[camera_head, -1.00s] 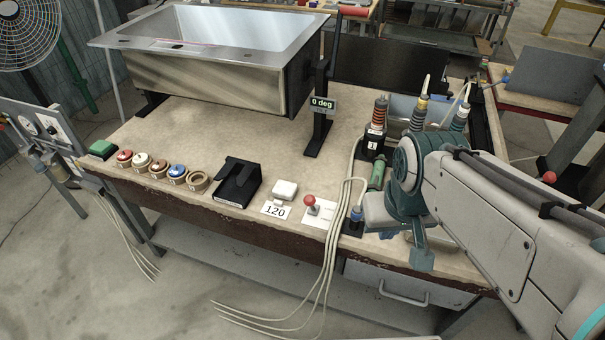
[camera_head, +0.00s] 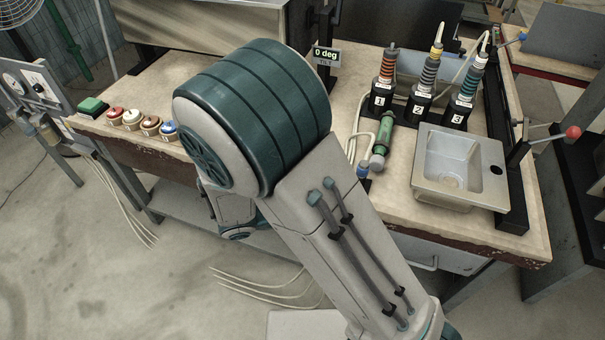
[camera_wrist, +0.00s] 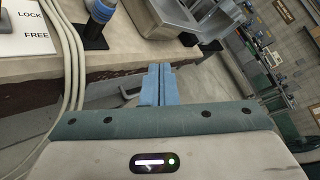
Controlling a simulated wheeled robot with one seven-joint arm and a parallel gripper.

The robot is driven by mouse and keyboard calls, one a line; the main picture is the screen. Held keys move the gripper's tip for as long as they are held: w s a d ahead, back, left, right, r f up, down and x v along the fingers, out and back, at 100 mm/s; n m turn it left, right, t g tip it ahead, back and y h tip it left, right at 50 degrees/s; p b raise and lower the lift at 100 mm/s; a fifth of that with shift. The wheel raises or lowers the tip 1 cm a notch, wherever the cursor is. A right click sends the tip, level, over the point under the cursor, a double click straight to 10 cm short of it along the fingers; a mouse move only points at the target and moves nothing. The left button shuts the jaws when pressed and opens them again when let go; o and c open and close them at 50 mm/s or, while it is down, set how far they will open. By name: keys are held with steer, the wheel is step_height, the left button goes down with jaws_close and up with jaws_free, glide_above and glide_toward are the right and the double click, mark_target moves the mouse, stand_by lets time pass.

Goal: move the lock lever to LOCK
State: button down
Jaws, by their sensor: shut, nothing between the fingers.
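The white lever plate (camera_wrist: 30,32), printed LOCK and FREE, shows at the upper left of the wrist view. In the head view my gripper is hidden behind my arm.
Pale cables (camera_wrist: 72,60) run over the edge between plate and gripper. A blue-topped connector (camera_wrist: 98,14) stands beside them. Several buttons (camera_head: 132,117) line the left front edge.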

steer(key=a+f+n+t+y+b, duration=0.1)
steer(key=a+f+n+t+y, duration=0.15)
steer(key=a+n+t, duration=0.45)
steer(key=a+f+n+t+y+b, duration=0.1)
steer(key=a+f+n+t+b, duration=0.1)
steer(key=a+f+n+t, duration=0.5)
steer(key=w+d+r+n, duration=0.1)
steer(key=w+d+r, duration=0.2)
steer(key=w, duration=0.3)
steer(key=w+d+r+n+g, duration=0.1)
steer(key=w+d+r, duration=0.2)
steer(key=w, duration=0.3)
steer(key=shift+w+d+p, duration=0.15)
steer(key=shift+d+p, duration=0.15)
steer(key=shift+d, duration=0.5)
steer(key=shift+a+r, duration=0.1)
steer(key=shift+r, duration=0.1)
